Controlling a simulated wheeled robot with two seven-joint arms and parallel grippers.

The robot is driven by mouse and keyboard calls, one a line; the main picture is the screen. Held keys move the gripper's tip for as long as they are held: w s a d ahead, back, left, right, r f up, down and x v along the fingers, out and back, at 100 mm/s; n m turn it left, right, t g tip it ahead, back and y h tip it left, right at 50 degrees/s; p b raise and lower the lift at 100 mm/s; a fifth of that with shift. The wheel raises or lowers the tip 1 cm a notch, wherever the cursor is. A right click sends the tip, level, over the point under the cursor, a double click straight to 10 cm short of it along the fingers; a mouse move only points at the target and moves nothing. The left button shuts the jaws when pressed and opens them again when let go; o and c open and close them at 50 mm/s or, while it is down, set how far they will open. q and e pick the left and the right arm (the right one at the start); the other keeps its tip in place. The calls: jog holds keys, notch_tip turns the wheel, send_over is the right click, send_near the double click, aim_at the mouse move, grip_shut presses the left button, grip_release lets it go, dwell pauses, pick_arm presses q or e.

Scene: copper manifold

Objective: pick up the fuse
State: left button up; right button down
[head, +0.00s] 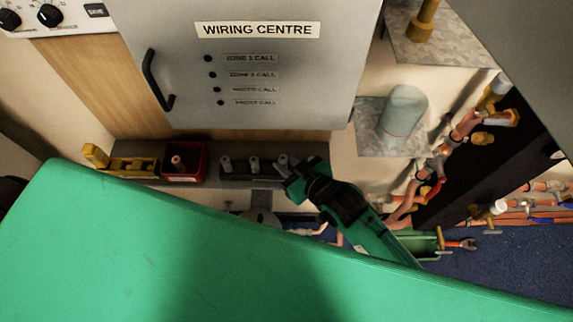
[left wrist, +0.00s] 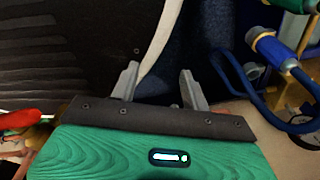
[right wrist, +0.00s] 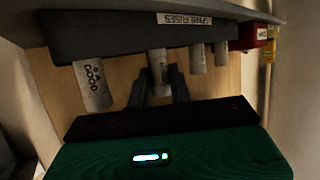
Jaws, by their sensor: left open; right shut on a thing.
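A dark fuse rack (head: 235,179) sits on the shelf below the wiring centre, with several pale cylindrical fuses standing in it. My right gripper (head: 287,172) is at the rack's right part. In the right wrist view, its fingers (right wrist: 158,90) are shut on one pale fuse (right wrist: 158,62), whose end is still at the rack (right wrist: 120,35). A fuse with printed lettering (right wrist: 92,85) is beside it, and two more fuses (right wrist: 197,58) are on the other side. My left gripper (left wrist: 160,88) is open and empty in the left wrist view, and the head view does not show it.
A red box (head: 184,163) and a yellow holder (head: 128,165) stand left of the rack. The grey wiring centre (head: 260,80) hangs above. Copper pipes (head: 465,125) run at the right. In the left wrist view, blue-and-brass fittings (left wrist: 272,48) and a blue hose are at the right.

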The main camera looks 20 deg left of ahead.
notch_tip(320, 180, up, 3)
jog(key=shift+f, duration=0.1)
pick_arm(q)
jog(key=shift+w+b, duration=1)
jog(key=shift+w, duration=0.25)
pick_arm(e)
jog(key=s+d, duration=0.5)
jog(key=d, duration=0.2)
jog(key=s+d, duration=0.4)
jog(key=d, duration=0.4)
jog(key=shift+s+f, duration=0.15)
jog(key=shift+s, duration=0.2)
pick_arm(q)
jog(key=shift+d, duration=0.3)
jog(key=shift+a, duration=0.35)
